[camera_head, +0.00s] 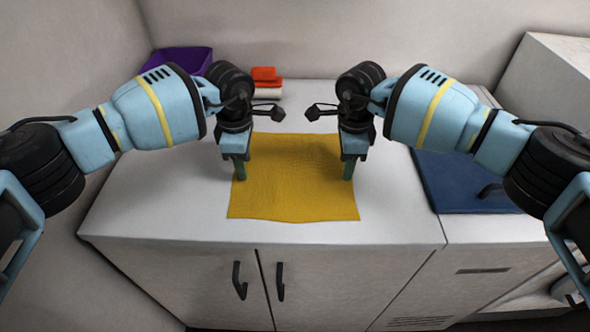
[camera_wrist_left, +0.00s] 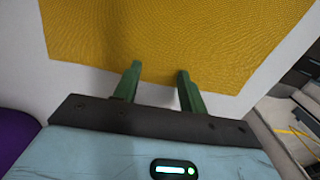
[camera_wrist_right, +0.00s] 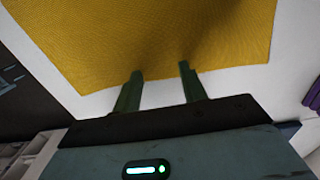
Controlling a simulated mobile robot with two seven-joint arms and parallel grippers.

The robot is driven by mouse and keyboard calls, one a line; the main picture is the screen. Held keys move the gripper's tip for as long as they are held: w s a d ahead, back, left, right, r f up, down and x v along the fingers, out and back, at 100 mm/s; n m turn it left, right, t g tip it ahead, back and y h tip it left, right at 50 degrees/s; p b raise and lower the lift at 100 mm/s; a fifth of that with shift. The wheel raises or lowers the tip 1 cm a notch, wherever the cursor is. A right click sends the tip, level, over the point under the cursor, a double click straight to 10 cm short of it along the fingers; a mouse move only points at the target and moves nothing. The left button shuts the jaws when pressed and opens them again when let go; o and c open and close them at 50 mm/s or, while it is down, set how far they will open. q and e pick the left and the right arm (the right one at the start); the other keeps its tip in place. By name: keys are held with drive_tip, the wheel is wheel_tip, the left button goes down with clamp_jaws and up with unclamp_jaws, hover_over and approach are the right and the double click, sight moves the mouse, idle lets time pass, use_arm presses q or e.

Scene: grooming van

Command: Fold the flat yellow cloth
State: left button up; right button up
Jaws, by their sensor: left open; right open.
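The yellow cloth (camera_head: 295,190) lies flat and unfolded on the white counter top. It also shows in the left wrist view (camera_wrist_left: 180,40) and the right wrist view (camera_wrist_right: 150,35). My left gripper (camera_head: 240,178) is over the cloth's left side in the head view. Its green fingers (camera_wrist_left: 157,67) are apart with nothing between them, near a cloth edge. My right gripper (camera_head: 348,178) is over the cloth's right side. Its green fingers (camera_wrist_right: 160,68) are also apart and empty by a cloth edge. I cannot tell whether the fingertips touch the cloth.
A purple bin (camera_head: 185,60) stands at the back left. Red and white folded cloths (camera_head: 266,82) are stacked at the back. A dark blue panel (camera_head: 465,183) with a handle lies to the right. The counter (camera_head: 160,205) is bare left of the cloth.

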use_arm(q)
drive_tip(key=shift+f, duration=0.3)
use_arm(e)
drive_tip(key=shift+f, duration=0.3)
use_arm(q)
drive_tip(key=shift+s, duration=0.1)
clamp_jaws()
use_arm(e)
drive_tip(key=shift+s, duration=0.1)
clamp_jaws()
drive_tip(key=shift+f, duration=0.1)
